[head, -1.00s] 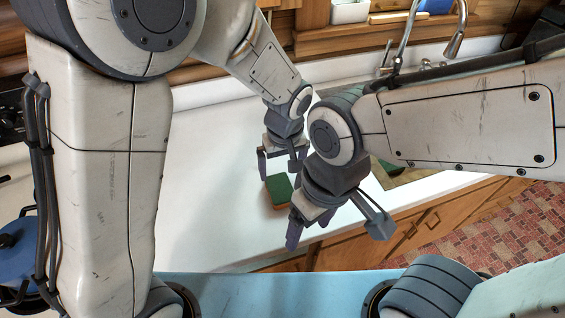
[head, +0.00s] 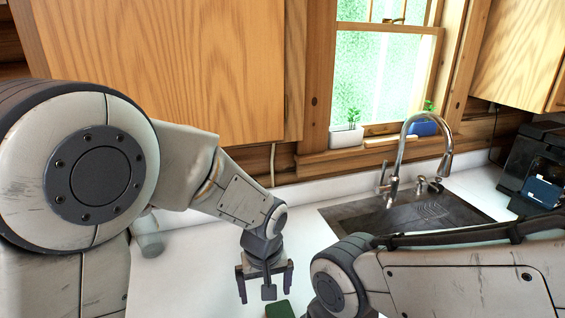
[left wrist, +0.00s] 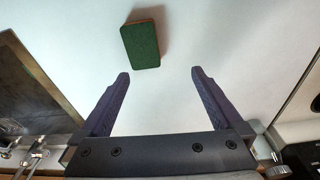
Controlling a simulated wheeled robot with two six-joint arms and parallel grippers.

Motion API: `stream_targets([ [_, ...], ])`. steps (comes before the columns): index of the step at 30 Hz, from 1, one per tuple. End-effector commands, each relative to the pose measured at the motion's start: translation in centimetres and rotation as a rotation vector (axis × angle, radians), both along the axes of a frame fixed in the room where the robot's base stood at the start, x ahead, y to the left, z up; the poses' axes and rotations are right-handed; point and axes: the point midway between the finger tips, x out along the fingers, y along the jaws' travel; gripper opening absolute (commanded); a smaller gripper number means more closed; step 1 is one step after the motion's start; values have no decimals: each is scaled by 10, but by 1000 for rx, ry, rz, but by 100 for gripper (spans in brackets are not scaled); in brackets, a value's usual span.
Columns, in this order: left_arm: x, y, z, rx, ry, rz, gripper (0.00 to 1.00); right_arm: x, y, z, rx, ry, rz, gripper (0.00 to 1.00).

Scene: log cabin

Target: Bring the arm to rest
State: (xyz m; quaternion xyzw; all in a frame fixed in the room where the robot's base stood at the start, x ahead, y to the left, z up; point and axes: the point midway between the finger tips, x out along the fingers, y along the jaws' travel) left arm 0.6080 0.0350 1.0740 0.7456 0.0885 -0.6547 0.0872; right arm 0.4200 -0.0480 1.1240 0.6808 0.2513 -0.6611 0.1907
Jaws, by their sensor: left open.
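My left gripper (head: 265,293) hangs over the white counter, its fingers pointing down and spread apart with nothing between them. In the left wrist view its two purple fingers (left wrist: 160,73) are also apart and empty. A green sponge (head: 280,310) lies on the counter close to the left gripper, cut off by the bottom edge of the head view. In the left wrist view the sponge (left wrist: 142,44) lies beyond the fingertips, apart from them. My right arm comes in from the right, but its gripper is below the head view.
A sink (head: 410,212) with a curved faucet (head: 408,140) is to the right of the left gripper. A glass (head: 149,240) stands on the counter behind my left arm. A dark appliance (head: 535,165) is at the far right. Counter around the left gripper is clear apart from the sponge.

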Motion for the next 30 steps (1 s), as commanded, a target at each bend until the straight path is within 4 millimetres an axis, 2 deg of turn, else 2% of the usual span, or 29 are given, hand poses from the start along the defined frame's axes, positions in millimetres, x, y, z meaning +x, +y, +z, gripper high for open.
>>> stream_targets([
  [1, -2, 22, 0, -5, -6, -13, 100, 0, 0, 0, 0, 0, 0, 76],
  [6, -14, 74, -2, -11, -34, -98, 100, 0, 0, 0, 0, 0, 0, 76],
  [12, -29, 114, -5, -1, -68, -169, 100, 0, 0, 0, 0, 0, 0, 76],
  [18, -44, 140, -7, 17, -91, -220, 100, 0, 0, 0, 0, 0, 0, 76],
  [22, -53, 151, -8, 28, -103, -251, 100, 0, 0, 0, 0, 0, 0, 76],
  [30, -69, 109, 5, 7, -71, -383, 100, 0, 0, 0, 0, 0, 0, 76],
])
